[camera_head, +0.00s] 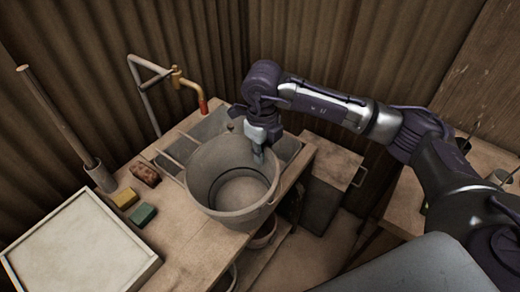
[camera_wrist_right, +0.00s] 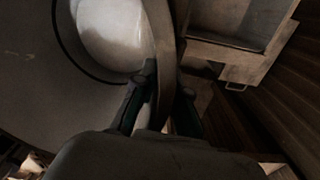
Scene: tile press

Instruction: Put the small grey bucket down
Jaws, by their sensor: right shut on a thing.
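A grey bucket (camera_head: 240,200) is at the right part of the wooden table in the head view, upright with its round mouth facing up. It looks empty inside. My right gripper (camera_head: 258,152) is shut on the bucket's far rim, one finger inside the wall and one outside. In the right wrist view the gripper (camera_wrist_right: 168,105) has the bucket's wall (camera_wrist_right: 162,40) between its fingers, and the inside of the bucket shows on the left. I cannot tell whether the bucket's base touches the table, since its lower part hides that. My left gripper is not in view.
The table (camera_head: 170,215) also carries a white-topped tray (camera_head: 80,245), green (camera_head: 143,214) and yellow (camera_head: 124,198) blocks, a brown brush (camera_head: 145,174) and an upright rod (camera_head: 60,120). A tap (camera_head: 188,85) stands behind the bucket over a divided basin (camera_head: 180,148). A box (camera_head: 332,185) stands at right.

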